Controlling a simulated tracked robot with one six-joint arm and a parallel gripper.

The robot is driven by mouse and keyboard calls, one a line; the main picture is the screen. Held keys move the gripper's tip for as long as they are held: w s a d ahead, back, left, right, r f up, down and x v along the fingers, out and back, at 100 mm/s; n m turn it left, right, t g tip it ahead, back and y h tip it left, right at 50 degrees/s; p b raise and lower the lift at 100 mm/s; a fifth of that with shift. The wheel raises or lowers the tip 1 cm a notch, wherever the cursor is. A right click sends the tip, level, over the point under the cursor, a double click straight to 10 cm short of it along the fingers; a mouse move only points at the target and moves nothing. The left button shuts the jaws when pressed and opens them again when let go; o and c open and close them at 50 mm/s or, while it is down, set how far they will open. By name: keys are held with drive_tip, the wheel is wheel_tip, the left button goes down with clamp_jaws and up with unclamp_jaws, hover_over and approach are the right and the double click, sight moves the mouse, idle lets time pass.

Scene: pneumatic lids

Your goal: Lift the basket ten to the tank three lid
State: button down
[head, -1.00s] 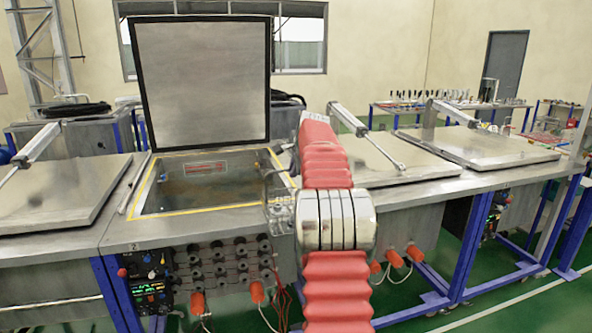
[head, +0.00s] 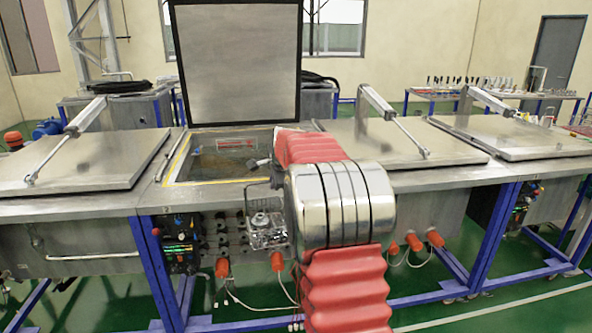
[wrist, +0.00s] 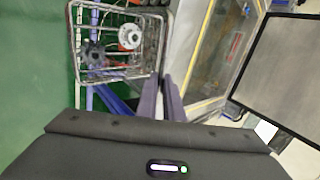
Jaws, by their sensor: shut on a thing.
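A wire basket (head: 268,228) hangs in front of the open tank (head: 178,178), left of my arm. It also shows in the wrist view (wrist: 118,74), with a round white part and a dark part inside. My gripper (wrist: 163,95) is shut on the basket at its rim; my arm mostly hides the gripper in the head view. The open tank's lid (head: 236,62) stands upright behind its opening. The tank to its right has a shut flat lid (head: 378,148) with a pneumatic cylinder above it. No tank number is readable now, so I cannot tell which is tank three.
Another shut lid (head: 85,160) lies on the left, and one more (head: 525,137) on the far right. Blue frame legs (head: 492,240) and orange plugs (head: 415,242) sit below the tanks. Green floor (head: 500,305) is clear at the front right.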

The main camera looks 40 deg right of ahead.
drive_tip(key=s+a+f+n+y, duration=0.1)
drive_tip(key=s+a+f, duration=0.2)
drive_tip(key=a, duration=0.9)
drive_tip(key=s+a+f+n+y, duration=0.1)
drive_tip(key=s+a+f, duration=0.3)
drive_tip(key=a, duration=0.7)
drive_tip(key=s+a+f+n+y, duration=0.1)
drive_tip(key=s+a+f, duration=0.3)
drive_tip(key=a, duration=0.8)
wheel_tip(320, 180, down, 2)
drive_tip(key=shift+s+a+n+t, duration=0.15)
drive_tip(key=shift+a+n+t, duration=0.2)
drive_tip(key=shift+n, duration=0.25)
